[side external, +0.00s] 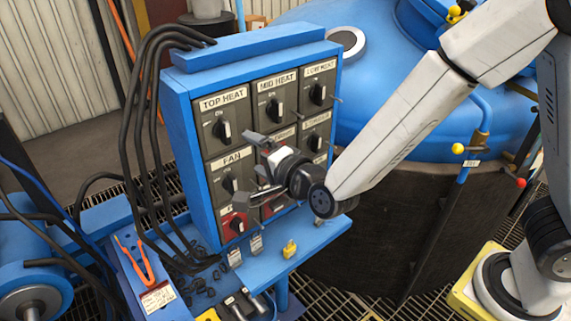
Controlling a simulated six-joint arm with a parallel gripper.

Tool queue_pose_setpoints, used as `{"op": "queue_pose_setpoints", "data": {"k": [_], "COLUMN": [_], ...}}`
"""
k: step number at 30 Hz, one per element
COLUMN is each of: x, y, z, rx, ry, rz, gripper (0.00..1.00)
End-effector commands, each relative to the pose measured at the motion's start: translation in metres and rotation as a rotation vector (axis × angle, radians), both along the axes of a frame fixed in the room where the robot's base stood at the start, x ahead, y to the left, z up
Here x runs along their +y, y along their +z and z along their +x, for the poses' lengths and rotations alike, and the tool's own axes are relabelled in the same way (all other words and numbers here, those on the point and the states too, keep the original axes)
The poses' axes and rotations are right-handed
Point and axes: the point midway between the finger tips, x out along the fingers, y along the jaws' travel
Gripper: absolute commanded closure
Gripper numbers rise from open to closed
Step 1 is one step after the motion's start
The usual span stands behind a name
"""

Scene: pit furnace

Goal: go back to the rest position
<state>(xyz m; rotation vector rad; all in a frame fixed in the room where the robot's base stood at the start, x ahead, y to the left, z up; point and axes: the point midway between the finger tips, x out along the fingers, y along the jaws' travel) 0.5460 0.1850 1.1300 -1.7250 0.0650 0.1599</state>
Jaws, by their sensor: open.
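My gripper (262,170) is open in front of the blue control panel (184,135), at its lower middle. It hides part of the switches behind it. I cannot tell whether the fingers touch a knob. No object shows between the fingers. The panel carries rows of grey switch plates with black knobs, among them TOP HEAT (222,128), MID HEAT (276,108) and FAN (229,183). A red switch plate (235,224) sits at the lower left of the panel. My arm reaches in from the right.
A blue shelf (262,266) below the panel holds padlocks and tags, with a yellow padlock (290,249). Black cables (140,120) loop down the panel's left. Orange-handled pliers (135,258) lie at lower left. The blue furnace lid (400,100) stands behind my arm.

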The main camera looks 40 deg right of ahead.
Motion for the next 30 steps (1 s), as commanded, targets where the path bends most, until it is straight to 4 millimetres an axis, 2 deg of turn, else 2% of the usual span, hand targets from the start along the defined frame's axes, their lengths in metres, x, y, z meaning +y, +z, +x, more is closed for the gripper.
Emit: {"op": "queue_pose_setpoints", "data": {"k": [7, 14, 20, 30], "x": [-0.035, -0.071, -0.106, -0.165], "y": [-0.026, -0.051, -0.071, -0.092], "z": [-0.004, -0.025, -0.055, -0.124], "rx": [0.213, 0.414, 0.587, 0.855], "ry": [0.124, 0.292, 0.468, 0.816], "rz": [-0.278, -0.545, -0.759, -1.04], "gripper": [0.0, 0.0, 0.0, 0.0]}}
